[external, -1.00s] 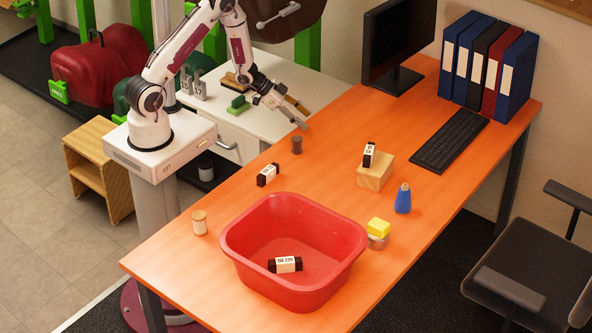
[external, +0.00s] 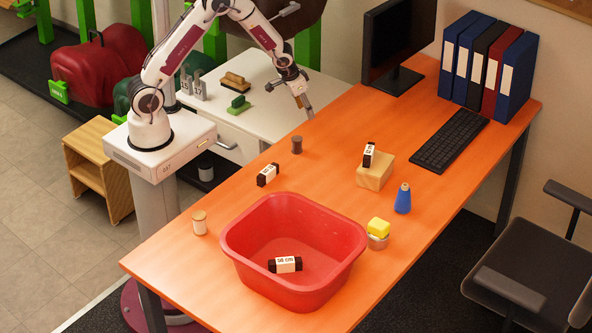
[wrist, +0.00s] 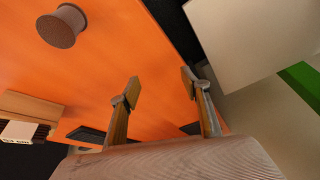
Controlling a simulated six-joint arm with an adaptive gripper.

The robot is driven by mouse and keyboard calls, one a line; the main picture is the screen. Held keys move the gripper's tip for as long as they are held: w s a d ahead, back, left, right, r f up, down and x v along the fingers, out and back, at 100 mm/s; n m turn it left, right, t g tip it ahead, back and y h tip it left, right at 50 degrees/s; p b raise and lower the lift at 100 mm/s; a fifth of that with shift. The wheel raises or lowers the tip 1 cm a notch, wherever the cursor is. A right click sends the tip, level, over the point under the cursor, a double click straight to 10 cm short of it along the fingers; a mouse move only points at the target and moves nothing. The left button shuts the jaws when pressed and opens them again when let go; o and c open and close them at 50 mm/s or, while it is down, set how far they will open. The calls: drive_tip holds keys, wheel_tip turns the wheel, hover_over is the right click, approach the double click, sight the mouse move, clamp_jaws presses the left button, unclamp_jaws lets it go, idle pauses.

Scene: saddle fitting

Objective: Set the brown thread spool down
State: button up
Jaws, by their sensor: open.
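The brown thread spool (external: 297,145) stands upright on the orange table, near its back left edge. It also shows in the wrist view (wrist: 62,26), at the upper left, clear of both fingers. My gripper (external: 305,108) is in the air near the table's far left edge, beyond the spool and apart from it. In the wrist view my gripper (wrist: 160,88) has its two fingers spread, with only the table surface behind the gap. It holds nothing.
A red basin (external: 293,225) with a dark labelled block (external: 285,265) fills the front. Another labelled block (external: 268,175) lies near the spool. A wooden block (external: 375,174), blue bottle (external: 403,199) and keyboard (external: 449,140) stand right. The table between spool and monitor (external: 397,40) is clear.

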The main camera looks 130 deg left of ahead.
drive_tip(key=w+d+r+n+g+h, duration=0.1)
drive_tip(key=w+d+r+n+h, duration=0.45)
drive_tip(key=d, duration=0.65)
drive_tip(key=m+y, duration=0.2)
hover_over(297, 138)
drive_tip(key=shift+f+h, duration=0.25)
drive_tip(key=shift+f, duration=1.4)
drive_tip(key=shift+f, duration=1.3)
drive_tip(key=shift+f, duration=0.1)
drive_tip(key=shift+f, duration=2.5)
